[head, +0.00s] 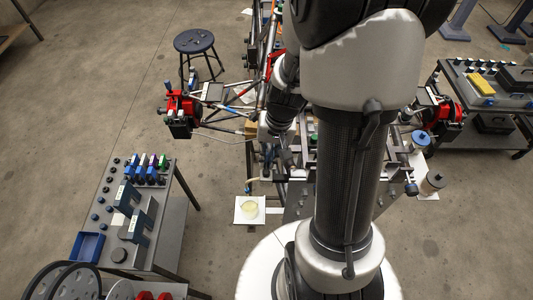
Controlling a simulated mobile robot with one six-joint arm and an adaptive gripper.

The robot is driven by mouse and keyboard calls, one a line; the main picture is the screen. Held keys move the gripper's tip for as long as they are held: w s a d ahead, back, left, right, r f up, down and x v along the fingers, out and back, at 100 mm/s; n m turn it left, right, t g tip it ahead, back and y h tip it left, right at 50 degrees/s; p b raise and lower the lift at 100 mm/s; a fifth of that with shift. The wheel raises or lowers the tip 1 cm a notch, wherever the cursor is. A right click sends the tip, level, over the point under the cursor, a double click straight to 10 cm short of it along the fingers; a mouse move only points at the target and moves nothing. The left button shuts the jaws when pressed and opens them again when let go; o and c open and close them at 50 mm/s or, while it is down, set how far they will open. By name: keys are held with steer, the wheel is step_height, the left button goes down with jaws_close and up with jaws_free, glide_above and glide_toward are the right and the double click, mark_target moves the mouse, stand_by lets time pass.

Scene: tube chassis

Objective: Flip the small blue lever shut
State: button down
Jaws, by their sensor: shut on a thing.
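My gripper (267,166) is at the end of my arm, reaching down to the near left side of the tube chassis (306,160). Its jaws are small in the picture and look shut on the small blue lever, which they mostly hide. I cannot make out the lever's angle.
A grey cart with blue, green and purple parts (172,220) stands at the left. A second cart (490,100) stands at the far right. Red hub assemblies (182,105) stick out on both sides.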

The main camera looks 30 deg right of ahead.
steer(key=c, duration=1.7)
jaws_free()
steer(key=shift+o, duration=0.2)
